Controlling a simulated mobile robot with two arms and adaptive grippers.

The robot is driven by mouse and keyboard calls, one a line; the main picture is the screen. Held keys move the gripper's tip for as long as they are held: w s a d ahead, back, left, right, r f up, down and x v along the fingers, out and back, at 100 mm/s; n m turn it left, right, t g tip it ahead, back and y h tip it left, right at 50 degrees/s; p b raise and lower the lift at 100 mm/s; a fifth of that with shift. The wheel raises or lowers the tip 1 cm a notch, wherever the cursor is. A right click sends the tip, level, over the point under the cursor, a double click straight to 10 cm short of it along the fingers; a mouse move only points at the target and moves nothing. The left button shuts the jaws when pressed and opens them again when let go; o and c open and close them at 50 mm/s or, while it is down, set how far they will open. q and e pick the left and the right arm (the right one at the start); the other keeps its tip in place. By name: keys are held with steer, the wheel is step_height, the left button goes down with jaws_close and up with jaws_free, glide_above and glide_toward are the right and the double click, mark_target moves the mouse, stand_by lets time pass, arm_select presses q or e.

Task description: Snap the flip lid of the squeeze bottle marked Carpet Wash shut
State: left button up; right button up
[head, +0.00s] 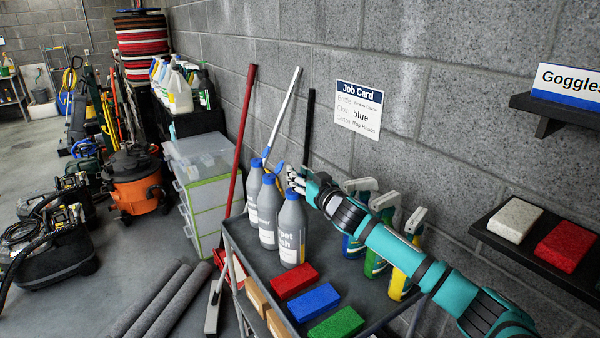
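The squeeze bottle whose partly visible label reads "…pet …sh" (292,232), matching Carpet Wash, stands upright on the dark cart top (262,290). It is grey with a white label, the nearest of three similar bottles. My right gripper (291,178) is at the top of this bottle, reaching in from the right. Its fingers look small and cover part of the cap area, so I cannot tell the lid's position, whether they touch it, or how far they are open. My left gripper is not in view.
Two more grey bottles (268,215) with blue caps stand close behind to the left. Spray bottles (375,258) stand under my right arm. Red (295,281), blue (314,302) and green (336,325) pads lie in front. The wall (440,90) is close behind the cart.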

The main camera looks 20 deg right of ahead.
jaws_close()
stand_by(0.4)
steer(key=shift+a, duration=0.1)
steer(key=n, duration=0.1)
steer(key=a+n+p, duration=0.1)
steer(key=n, duration=0.1)
steer(key=shift+a+f+n+p, duration=0.2)
steer(key=shift+a+n, duration=0.15)
steer(key=shift+n, duration=0.6)
steer(key=shift+a+f+n+p, duration=0.15)
steer(key=shift+a+n, duration=0.15)
steer(key=shift+n, duration=0.65)
